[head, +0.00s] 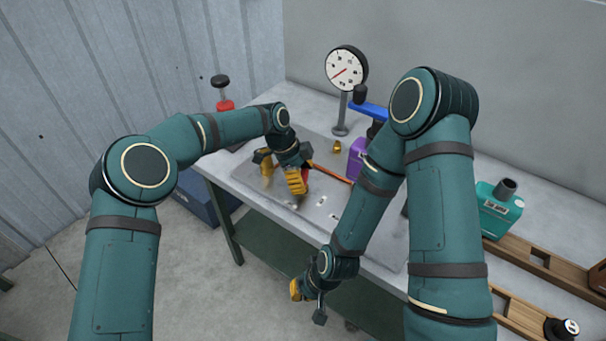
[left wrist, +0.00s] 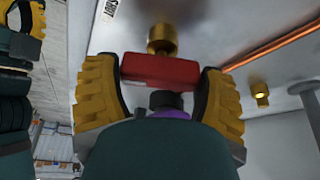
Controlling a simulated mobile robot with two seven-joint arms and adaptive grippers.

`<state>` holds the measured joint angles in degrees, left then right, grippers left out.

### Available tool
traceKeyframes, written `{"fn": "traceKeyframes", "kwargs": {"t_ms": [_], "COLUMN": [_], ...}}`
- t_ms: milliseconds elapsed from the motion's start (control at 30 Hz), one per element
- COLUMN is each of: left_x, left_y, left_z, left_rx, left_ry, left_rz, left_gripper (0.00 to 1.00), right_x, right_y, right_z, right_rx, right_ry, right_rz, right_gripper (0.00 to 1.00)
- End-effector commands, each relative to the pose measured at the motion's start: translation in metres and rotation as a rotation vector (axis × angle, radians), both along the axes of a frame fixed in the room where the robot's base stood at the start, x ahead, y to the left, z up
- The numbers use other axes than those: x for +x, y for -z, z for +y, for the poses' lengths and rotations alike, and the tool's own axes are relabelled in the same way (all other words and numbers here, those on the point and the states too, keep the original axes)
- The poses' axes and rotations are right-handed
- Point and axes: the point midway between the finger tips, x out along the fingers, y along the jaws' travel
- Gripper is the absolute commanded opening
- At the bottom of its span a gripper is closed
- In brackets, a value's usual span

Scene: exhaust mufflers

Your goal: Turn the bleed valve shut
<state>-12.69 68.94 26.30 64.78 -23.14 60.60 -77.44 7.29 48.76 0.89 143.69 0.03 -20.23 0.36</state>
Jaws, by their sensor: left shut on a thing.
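The bleed valve shows in the left wrist view as a red block handle (left wrist: 160,70) with a brass stem (left wrist: 162,39) beside it. My left gripper (head: 286,182) is low over the metal plate on the bench. Its yellow fingers are shut on the two ends of the red handle. In the head view the fingers hide most of the valve, and only a bit of red shows. A label reading SHUT (left wrist: 109,13) is partly visible near the valve. My right gripper (head: 308,300) hangs off the bench's front edge, apart from the valve; its finger gap is not clear.
A dial gauge (head: 345,69) stands behind the plate. A copper pipe (head: 333,174) runs right of my left gripper. A brass fitting (head: 337,147), purple container (head: 356,158) and blue handle (head: 369,111) are close by. A teal jug (head: 498,212) and wooden racks (head: 535,263) are on the right.

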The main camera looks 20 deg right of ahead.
Motion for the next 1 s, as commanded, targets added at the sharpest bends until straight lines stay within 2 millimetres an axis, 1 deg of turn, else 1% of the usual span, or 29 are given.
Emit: {"fn": "traceKeyframes", "kwargs": {"t_ms": [200,500,700,1000], "left_x": [0.0014,0.0012,0.0011,0.0008], "left_y": [-0.0013,-0.0009,-0.0008,-0.0006], "left_z": [-0.0005,0.0001,0.0,0.0003], "left_rx": [-0.002,-0.001,0.0,0.001], "left_ry": [0.182,0.359,0.419,0.441], "left_rz": [-0.004,-0.003,-0.004,-0.003], "left_gripper": [0.37,0.37,0.37,0.37], "right_x": [0.0013,0.0023,0.0025,0.0026], "right_y": [-0.0041,-0.0062,-0.0068,-0.0069], "right_z": [-0.0002,-0.0004,-0.0004,-0.0004], "right_rx": [0.0,-0.001,-0.002,-0.002], "right_ry": [0.002,0.004,0.004,0.004], "right_rz": [-0.003,-0.005,-0.006,-0.006], "right_gripper": [0.0,0.0,0.0,0.0]}}
